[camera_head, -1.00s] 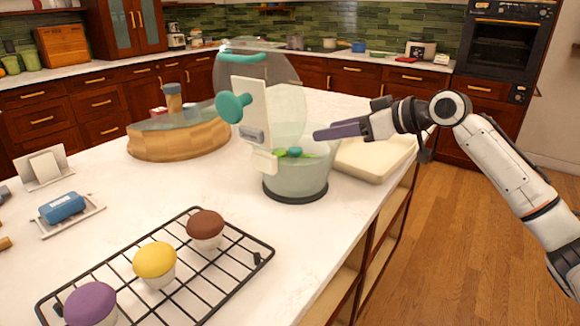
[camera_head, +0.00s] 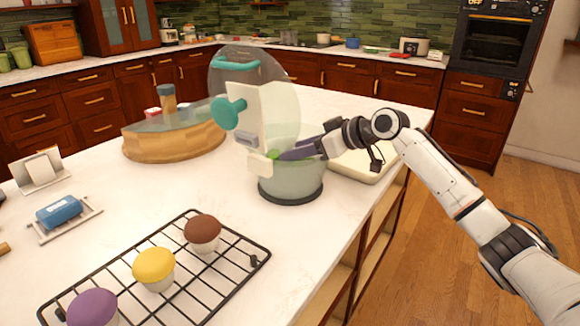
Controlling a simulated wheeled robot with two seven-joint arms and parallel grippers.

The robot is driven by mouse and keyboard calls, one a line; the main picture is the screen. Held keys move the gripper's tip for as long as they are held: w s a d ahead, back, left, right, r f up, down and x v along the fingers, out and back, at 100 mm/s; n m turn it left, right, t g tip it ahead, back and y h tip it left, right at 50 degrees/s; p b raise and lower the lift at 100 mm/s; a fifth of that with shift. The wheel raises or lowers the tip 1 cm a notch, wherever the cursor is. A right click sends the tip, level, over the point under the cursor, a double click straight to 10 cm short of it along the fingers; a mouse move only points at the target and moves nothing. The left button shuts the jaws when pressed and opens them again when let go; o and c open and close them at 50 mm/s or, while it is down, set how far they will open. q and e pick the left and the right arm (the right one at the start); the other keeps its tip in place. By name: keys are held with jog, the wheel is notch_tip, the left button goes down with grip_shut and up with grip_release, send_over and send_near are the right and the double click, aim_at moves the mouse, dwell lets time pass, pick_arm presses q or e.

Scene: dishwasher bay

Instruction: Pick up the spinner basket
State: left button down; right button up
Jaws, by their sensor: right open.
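The salad spinner stands on the white island with its translucent lid (camera_head: 290,118) raised, showing a teal crank and handle. Its pale translucent bowl (camera_head: 292,182) has a dark base ring. The spinner basket cannot be told apart from the bowl, and a little green (camera_head: 273,155) shows at the opening. My right gripper (camera_head: 285,154) reaches in from the right, its purple fingers open and low over the bowl's opening. Whether the fingers touch the rim or basket cannot be told. My left gripper is not in view.
A cream board (camera_head: 366,162) lies right of the spinner near the counter edge. A black rack (camera_head: 222,265) with cupcakes lies in front. A wooden piece with a glass top (camera_head: 170,142) stands left, and a blue sponge (camera_head: 60,211) lies far left. Bare counter lies between.

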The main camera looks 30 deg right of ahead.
jog(key=shift+c, duration=0.4)
jog(key=shift+w, duration=0.1)
grip_shut()
